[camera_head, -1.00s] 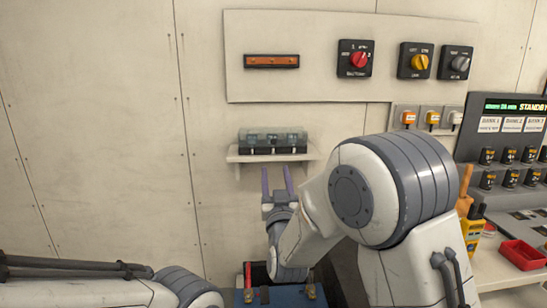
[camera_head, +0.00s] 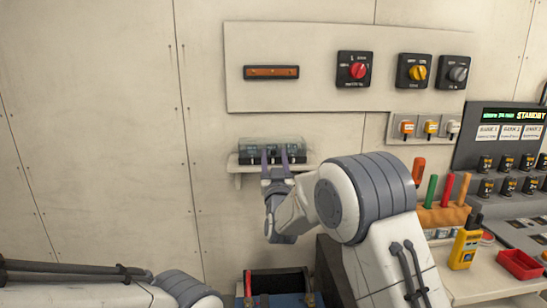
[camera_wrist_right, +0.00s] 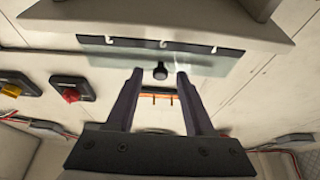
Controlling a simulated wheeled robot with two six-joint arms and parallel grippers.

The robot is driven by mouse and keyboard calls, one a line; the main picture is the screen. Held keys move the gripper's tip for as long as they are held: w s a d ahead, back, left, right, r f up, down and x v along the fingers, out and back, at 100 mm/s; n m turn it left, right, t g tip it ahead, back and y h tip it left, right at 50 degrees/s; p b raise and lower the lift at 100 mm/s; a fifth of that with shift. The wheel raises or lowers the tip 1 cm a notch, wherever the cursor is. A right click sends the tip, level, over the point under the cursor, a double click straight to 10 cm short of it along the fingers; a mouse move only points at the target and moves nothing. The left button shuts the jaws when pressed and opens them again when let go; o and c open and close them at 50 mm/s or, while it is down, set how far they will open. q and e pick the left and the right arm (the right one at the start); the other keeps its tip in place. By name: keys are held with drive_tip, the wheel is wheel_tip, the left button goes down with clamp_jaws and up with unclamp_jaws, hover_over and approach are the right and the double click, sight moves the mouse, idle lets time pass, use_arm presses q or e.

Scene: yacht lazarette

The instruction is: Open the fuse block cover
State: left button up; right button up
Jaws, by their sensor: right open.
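The fuse block (camera_head: 256,158) sits on a small wall shelf in the head view, dark inside, with a clear cover (camera_head: 272,143) down over it. In the right wrist view the clear cover (camera_wrist_right: 110,46) is a pale see-through panel with a small dark knob (camera_wrist_right: 160,71) at its edge. My right gripper (camera_head: 275,155) is open and empty, its two fingers pointing up in front of the block. In the wrist view the knob shows between the fingertips (camera_wrist_right: 157,74); contact cannot be told. My left gripper is out of view.
The shelf (camera_head: 236,168) juts from the wall under the block. Above is a panel (camera_head: 315,95) with rotary switches. A blue battery-like box (camera_head: 280,298) is below. At right, a bench holds a tool rack (camera_head: 440,214), a yellow meter (camera_head: 464,247) and a red tray (camera_head: 519,264).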

clamp_jaws()
idle(1.4)
